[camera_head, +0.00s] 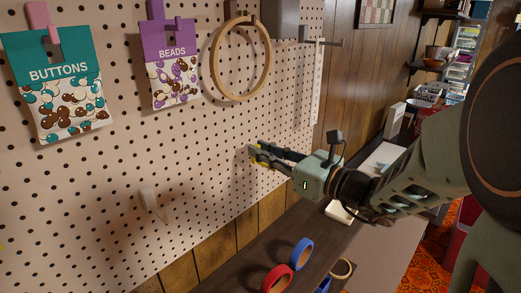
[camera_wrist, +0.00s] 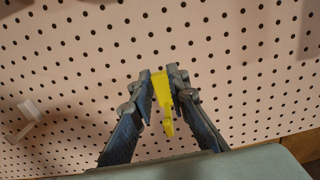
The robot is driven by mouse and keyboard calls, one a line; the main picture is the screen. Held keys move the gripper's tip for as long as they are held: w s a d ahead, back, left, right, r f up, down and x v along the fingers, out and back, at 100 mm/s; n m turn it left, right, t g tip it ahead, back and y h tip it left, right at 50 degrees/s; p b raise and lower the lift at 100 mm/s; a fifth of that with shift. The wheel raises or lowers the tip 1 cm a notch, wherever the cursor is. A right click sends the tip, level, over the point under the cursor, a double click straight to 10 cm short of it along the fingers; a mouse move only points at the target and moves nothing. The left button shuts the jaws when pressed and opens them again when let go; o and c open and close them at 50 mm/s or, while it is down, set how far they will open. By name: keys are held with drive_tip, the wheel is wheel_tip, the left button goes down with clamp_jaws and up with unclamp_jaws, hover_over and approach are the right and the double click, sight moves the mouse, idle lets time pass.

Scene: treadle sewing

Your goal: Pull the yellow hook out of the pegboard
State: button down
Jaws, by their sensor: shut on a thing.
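The yellow hook (camera_wrist: 162,92) is between my gripper's (camera_wrist: 162,84) two fingers in the wrist view, with its lower tip hanging below them. My gripper is shut on it, with a finger on each side. In the head view the hook (camera_head: 257,162) shows as small yellow bits at my gripper's (camera_head: 259,155) fingertips, close to the pegboard (camera_head: 200,140). The fingers hide much of it there. I cannot tell whether its back end sits in the holes.
A white hook (camera_head: 149,201) is on the board to the left. A buttons bag (camera_head: 65,85), a beads bag (camera_head: 172,75) and a wooden hoop (camera_head: 216,72) hang above. A dark shelf below holds blue tape (camera_head: 302,253) and red tape (camera_head: 277,279).

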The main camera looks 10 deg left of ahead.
drive_tip(key=shift+v, duration=2)
